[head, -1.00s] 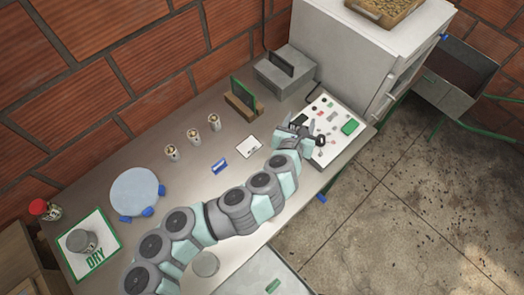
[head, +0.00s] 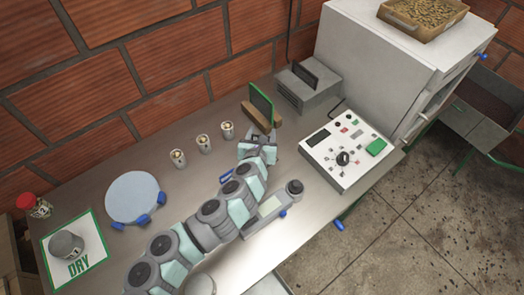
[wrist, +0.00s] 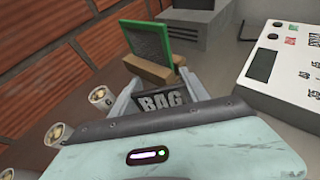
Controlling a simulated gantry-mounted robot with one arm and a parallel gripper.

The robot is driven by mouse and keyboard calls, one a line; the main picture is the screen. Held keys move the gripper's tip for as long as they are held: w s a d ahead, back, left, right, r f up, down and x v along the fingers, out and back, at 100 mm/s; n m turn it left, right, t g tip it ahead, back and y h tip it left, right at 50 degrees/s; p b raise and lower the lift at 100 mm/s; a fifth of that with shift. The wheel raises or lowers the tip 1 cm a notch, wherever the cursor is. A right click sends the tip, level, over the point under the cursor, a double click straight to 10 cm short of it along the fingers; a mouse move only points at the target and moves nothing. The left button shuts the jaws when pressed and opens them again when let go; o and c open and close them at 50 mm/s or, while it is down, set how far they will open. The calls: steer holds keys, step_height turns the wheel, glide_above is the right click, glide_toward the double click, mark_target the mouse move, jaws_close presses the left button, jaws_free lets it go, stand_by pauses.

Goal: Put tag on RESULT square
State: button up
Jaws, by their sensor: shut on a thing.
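My gripper (head: 260,140) is at the middle of the bench, in front of the wooden stand, and left of the control panel. The tag's lower part is hidden by my gripper body. No square marked RESULT can be read in these frames. A pale square seen earlier on this part of the bench is hidden now behind my gripper. I cannot tell the tag's height above the bench.
A wooden stand with a green-framed plate (head: 261,103) is close behind my gripper. Three small cups, one of them here (head: 203,144), stand to the left. The panel (head: 350,150) is to the right. A pale device with a dark knob (head: 294,187) lies in front.

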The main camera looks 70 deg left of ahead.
step_height(320, 180, down, 8)
steer(key=shift+r+b, duration=0.15)
steer(key=shift+b, duration=0.65)
steer(key=shift+r, duration=0.1)
steer(key=o, duration=1.3)
steer(key=shift+s+d+r, duration=0.1)
steer(key=shift+d+r, duration=0.05)
steer(key=shift+r, duration=0.05)
steer(key=p+v, duration=0.2)
steer(key=v, duration=0.8)
steer(key=shift+p+v, duration=0.35)
steer(key=shift+v, duration=0.45)
